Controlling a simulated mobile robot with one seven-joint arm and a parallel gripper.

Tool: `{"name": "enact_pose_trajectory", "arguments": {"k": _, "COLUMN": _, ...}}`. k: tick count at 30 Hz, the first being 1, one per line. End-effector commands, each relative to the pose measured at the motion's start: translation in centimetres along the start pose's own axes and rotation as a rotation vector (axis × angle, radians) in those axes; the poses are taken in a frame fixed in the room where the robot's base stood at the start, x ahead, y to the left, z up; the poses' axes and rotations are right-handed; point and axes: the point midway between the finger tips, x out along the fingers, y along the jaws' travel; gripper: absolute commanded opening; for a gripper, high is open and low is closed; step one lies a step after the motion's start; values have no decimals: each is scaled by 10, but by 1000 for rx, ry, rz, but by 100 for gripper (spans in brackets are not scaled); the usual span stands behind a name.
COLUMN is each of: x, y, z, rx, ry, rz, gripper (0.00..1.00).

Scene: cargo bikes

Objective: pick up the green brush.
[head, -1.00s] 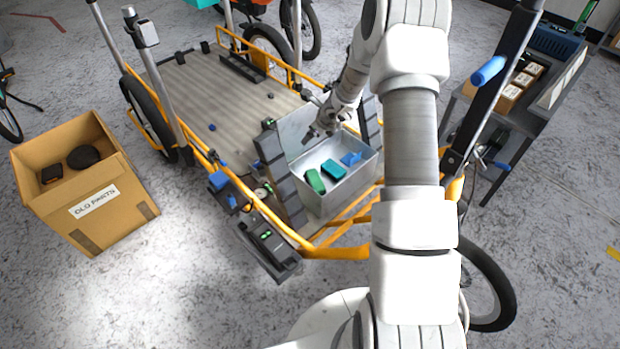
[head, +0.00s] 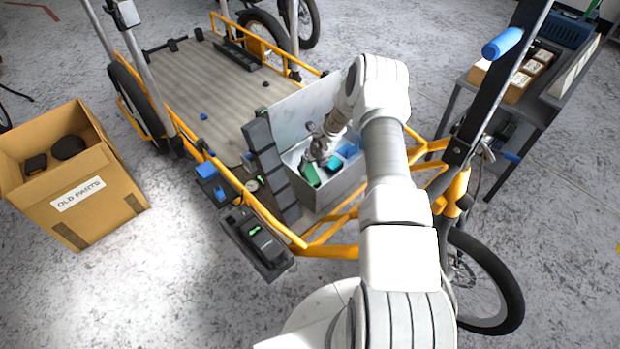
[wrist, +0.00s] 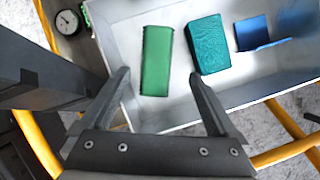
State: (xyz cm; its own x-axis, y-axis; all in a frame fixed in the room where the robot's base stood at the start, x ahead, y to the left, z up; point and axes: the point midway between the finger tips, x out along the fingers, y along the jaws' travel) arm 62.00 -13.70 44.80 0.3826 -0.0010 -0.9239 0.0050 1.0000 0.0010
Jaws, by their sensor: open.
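The green brush (wrist: 157,60) is a plain green oblong block lying in the open metal box (wrist: 125,14). In the head view the green brush (head: 311,175) is partly hidden by my gripper (head: 318,160), which is over the box. In the wrist view my gripper (wrist: 161,76) is open and empty, with one fingertip left of the brush and the other to its right, nearer the teal block. I cannot tell how high the fingers are above the brush.
A teal textured block (wrist: 207,45) and a blue object (wrist: 255,34) lie in the same box, right of the brush. A dark upright panel (head: 268,160) stands beside the box on its left. The bike's yellow frame (head: 325,250) runs along the front.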

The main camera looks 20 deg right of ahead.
Motion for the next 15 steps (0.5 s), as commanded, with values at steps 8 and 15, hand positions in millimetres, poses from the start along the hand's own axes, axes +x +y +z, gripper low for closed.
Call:
{"name": "enact_pose_trajectory", "arguments": {"k": 8, "x": 28, "y": 0, "z": 0, "rx": -1, "ry": -1, "rz": 0, "gripper": 95}}
{"name": "enact_pose_trajectory", "arguments": {"k": 15, "x": 61, "y": 6, "z": -6, "rx": -2, "ry": 1, "rz": 0, "gripper": 95}}
